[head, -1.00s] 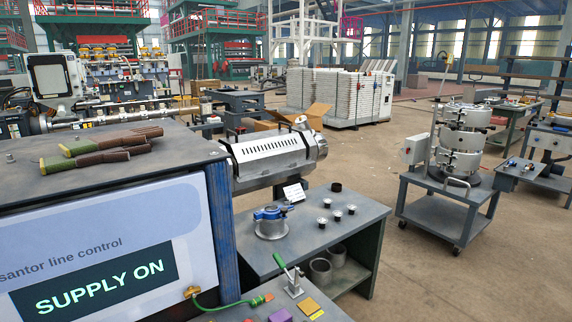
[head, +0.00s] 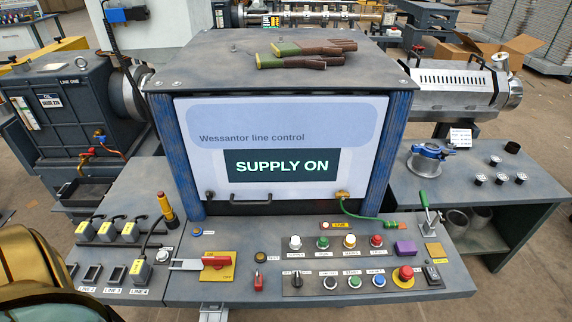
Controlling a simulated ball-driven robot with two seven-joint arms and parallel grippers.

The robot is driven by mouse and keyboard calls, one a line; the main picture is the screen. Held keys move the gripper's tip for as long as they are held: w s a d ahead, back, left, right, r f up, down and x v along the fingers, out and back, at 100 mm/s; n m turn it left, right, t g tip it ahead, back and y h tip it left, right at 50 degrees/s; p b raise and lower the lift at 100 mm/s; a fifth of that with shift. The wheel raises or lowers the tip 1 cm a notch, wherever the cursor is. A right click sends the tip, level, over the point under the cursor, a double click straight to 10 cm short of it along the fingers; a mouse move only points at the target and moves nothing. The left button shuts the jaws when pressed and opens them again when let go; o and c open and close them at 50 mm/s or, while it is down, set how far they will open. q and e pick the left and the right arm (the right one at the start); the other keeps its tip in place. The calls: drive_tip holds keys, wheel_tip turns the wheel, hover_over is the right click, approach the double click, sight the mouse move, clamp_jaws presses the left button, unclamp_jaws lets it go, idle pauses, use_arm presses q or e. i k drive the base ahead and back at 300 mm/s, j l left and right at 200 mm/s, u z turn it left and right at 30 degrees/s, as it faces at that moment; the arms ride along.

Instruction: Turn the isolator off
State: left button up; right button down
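The isolator is a red rotary handle (head: 217,262) on a yellow plate (head: 222,277), at the left of the sloping control desk in the head view. The handle lies roughly crosswise, and a pale flat bar (head: 185,264) sticks out to its left. Small lettering on the plate looks like "ON" near the top; the rest is too small to read. The screen (head: 280,165) above the desk reads "SUPPLY ON". Neither gripper's fingers show in the head view, and nothing is seen touching the handle.
Several coloured buttons (head: 323,242) and a red mushroom button (head: 405,273) fill the desk's right half. Yellow plugs (head: 139,272) and sockets sit to the left. A green lever (head: 424,200) stands at the right. Brown-and-green gloves (head: 305,53) lie on the cabinet top.

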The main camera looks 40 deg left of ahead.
sight(217, 262)
drive_tip(key=u, duration=1.9)
drive_tip(key=i+j+z, duration=0.15)
drive_tip(key=j, duration=0.15)
drive_tip(key=i+j+z, duration=0.15)
drive_tip(key=j, duration=0.2)
drive_tip(key=i+j+z, duration=0.2)
drive_tip(key=j+z, duration=0.15)
drive_tip(key=j, duration=0.3)
